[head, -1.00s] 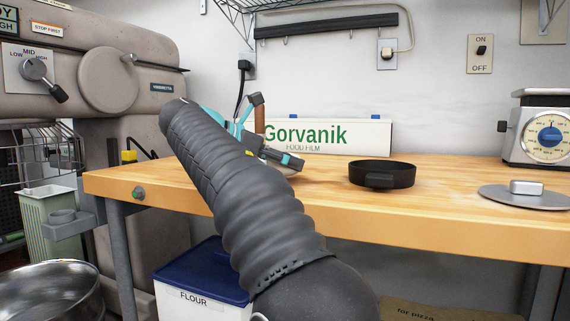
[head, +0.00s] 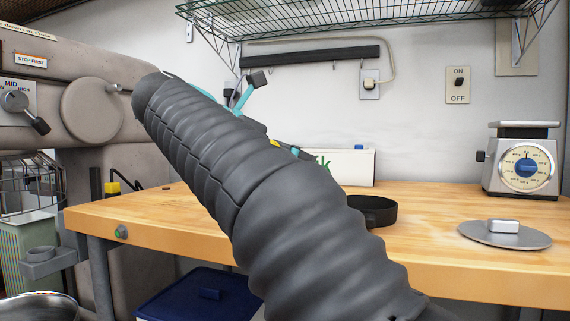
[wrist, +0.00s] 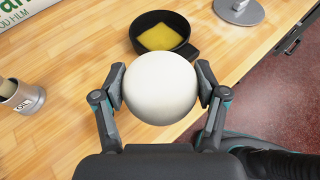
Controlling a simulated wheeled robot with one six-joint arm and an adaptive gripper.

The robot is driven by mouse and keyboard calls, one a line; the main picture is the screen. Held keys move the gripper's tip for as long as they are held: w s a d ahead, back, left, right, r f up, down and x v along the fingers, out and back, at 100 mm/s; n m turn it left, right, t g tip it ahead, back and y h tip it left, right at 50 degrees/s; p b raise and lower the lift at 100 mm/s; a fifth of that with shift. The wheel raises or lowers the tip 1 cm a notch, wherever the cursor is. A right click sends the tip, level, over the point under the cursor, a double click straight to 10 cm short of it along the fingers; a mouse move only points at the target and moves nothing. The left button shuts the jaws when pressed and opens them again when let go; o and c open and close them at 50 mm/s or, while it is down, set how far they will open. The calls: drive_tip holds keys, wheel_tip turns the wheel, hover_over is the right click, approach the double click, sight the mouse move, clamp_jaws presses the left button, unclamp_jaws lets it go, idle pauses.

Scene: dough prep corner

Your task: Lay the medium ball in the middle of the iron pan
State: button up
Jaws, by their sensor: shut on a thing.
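A pale dough ball (wrist: 160,82) shows in the wrist view, held between the two fingers of my gripper (wrist: 160,90), which is shut on it. The black iron pan (wrist: 150,18) lies on the wooden table just beyond the ball, with a yellow square (wrist: 160,37) inside it. The ball hides the near part of the pan's rim. In the head view the pan (head: 378,211) is partly hidden behind my arm. The fingertips and the ball are hidden there by my arm.
A round metal plate with a handle (head: 504,235) lies right of the pan, with a scale (head: 522,165) behind it. In the wrist view an oil tin (wrist: 22,97) stands at left. The food film box (head: 348,167) stands at the back. Bare tabletop (head: 430,225) lies between pan and plate.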

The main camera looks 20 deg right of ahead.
drive_tip(key=shift+s+r, duration=0.1)
drive_tip(key=shift+s, duration=0.05)
wheel_tip(320, 180, up, 5)
drive_tip(key=p, duration=0.6)
drive_tip(key=shift+p, duration=0.3)
